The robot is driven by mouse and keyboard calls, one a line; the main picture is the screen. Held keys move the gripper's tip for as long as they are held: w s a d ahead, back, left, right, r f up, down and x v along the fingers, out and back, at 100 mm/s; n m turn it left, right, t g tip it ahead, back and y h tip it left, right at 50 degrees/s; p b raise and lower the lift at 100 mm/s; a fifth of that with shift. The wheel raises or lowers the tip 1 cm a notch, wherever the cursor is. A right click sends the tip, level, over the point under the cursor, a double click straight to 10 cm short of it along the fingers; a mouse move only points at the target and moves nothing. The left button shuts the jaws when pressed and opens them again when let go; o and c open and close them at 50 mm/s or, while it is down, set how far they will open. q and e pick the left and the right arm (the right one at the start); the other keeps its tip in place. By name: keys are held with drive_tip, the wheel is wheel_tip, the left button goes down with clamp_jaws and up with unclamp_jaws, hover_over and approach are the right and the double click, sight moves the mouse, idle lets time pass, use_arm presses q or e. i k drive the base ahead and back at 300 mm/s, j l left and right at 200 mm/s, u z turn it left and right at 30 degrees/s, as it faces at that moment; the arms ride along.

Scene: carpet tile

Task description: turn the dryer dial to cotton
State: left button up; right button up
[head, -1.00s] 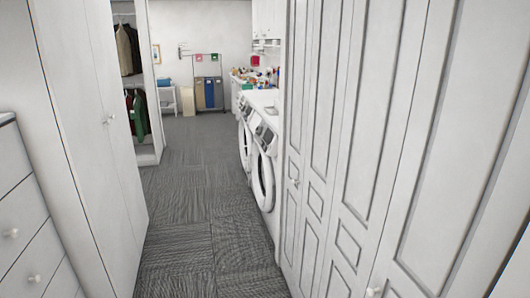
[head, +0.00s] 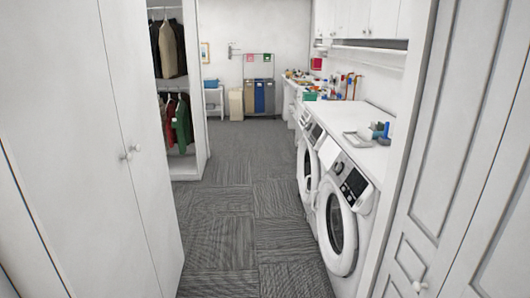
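Two white front-loading machines stand side by side along the right wall. The nearer machine (head: 347,215) has a round dark door and a slanted panel with a dark display (head: 354,186) and a dial (head: 338,168). The farther machine (head: 307,165) stands just behind it, partly hidden. I cannot tell which one is the dryer, and the dial markings are too small to read. Neither of my grippers is in view.
Carpet tile floor (head: 225,215) runs clear down the aisle. White cabinet doors (head: 110,130) line the left and panelled doors (head: 450,150) the near right. A white counter (head: 365,125) with small items is above the machines. Sorting bins (head: 259,96) stand at the back.

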sight(337, 167)
drive_tip(key=i+z, duration=0.15)
drive_tip(key=i, duration=0.45)
drive_tip(key=i+j+z, duration=0.15)
drive_tip(key=i, duration=0.45)
drive_tip(key=i+j+z, duration=0.15)
drive_tip(key=i, duration=0.4)
